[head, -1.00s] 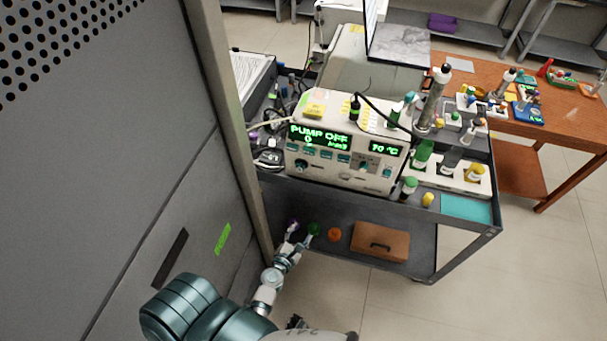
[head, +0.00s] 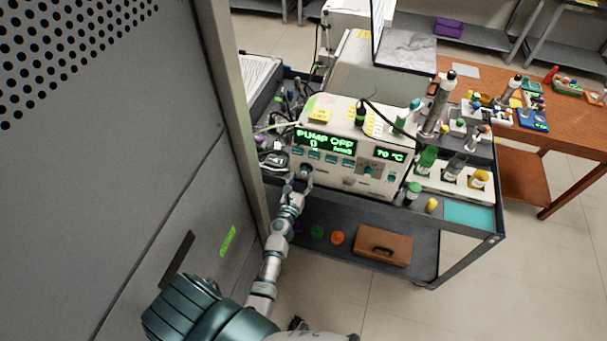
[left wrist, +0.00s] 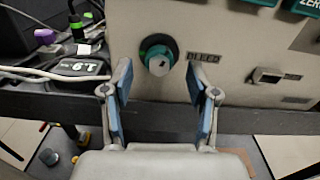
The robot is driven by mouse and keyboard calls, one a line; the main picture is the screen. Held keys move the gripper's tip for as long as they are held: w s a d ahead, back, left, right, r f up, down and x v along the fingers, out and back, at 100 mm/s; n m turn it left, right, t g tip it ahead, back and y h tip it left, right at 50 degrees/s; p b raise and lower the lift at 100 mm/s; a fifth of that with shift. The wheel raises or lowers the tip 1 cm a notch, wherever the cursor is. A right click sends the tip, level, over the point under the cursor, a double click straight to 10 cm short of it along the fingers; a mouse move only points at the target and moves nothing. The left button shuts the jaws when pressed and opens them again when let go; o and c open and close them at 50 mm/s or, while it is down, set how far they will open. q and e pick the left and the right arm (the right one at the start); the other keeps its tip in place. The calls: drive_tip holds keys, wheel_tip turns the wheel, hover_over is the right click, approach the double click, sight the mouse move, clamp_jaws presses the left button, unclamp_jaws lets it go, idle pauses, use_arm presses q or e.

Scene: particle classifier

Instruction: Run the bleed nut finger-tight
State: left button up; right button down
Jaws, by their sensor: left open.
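In the head view the nut (head: 306,169) is at the panel's lower left. My left gripper (left wrist: 158,72) is open and empty, its two blue-padded fingers to either side of the nut in the picture. I cannot tell how far short of the panel the tips are. In the head view the left gripper (head: 295,186) is just below the nut. My right gripper is not in view.
The pump display (head: 325,140) reads PUMP OFF. Cables and a black device (left wrist: 80,67) lie left of the nut. A small lever (left wrist: 268,75) sticks out to the right. The cart's lower shelf holds a brown case (head: 383,245). A grey perforated cabinet (head: 100,130) stands at left.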

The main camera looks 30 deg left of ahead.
sight(305, 172)
use_arm(q)
drive_tip(key=shift+x, duration=1.35)
clamp_jaws()
drive_tip(key=shift+m, duration=0.3)
